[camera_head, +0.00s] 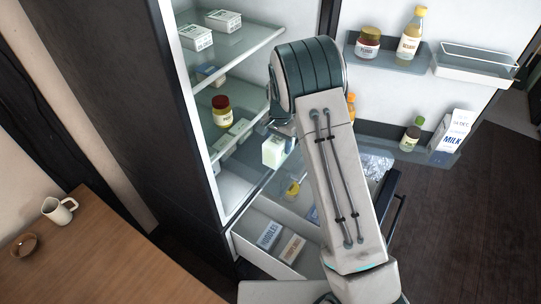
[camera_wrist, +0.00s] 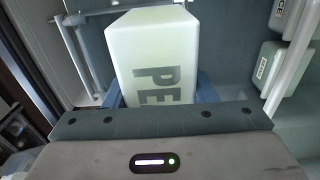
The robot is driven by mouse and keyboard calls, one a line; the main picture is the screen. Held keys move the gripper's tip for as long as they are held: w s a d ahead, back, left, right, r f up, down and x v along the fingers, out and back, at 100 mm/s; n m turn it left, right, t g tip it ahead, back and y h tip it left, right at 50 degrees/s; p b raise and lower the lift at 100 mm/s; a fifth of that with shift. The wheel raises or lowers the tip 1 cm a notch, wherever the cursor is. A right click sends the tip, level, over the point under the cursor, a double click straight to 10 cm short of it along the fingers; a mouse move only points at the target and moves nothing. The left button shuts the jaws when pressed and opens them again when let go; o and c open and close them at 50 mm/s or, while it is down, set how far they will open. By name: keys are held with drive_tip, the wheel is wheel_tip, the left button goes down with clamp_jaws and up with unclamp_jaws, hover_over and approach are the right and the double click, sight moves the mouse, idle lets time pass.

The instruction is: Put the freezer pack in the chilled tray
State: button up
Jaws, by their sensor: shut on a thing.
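A pale green-white box with the letters "PE" (camera_wrist: 150,55), which looks like the freezer pack, is held in my gripper (camera_wrist: 160,92). My gripper is shut on it, with blue finger parts on both sides. In the head view the box (camera_head: 274,151) hangs in front of the open fridge, above an open drawer, and my arm partly hides it. An empty white tray (camera_head: 478,67) sits at the upper right by the open fridge door. The drawer (camera_head: 262,262) also holds packs; I cannot tell which of the two is the chilled tray.
Noodles (camera_head: 270,235) and another box (camera_head: 292,248) lie in the drawer, with a clear bag (camera_head: 376,166) further right. Glass shelves (camera_head: 235,62) hold boxes and a jar (camera_head: 221,109). Door shelves hold bottles and a milk carton (camera_head: 450,131). A wooden table (camera_head: 110,255) stands at left.

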drive_tip(key=shift+f+p, duration=0.55)
drive_tip(key=shift+f, duration=2.55)
drive_tip(key=shift+f, duration=0.15)
drive_tip(key=o, duration=1.2)
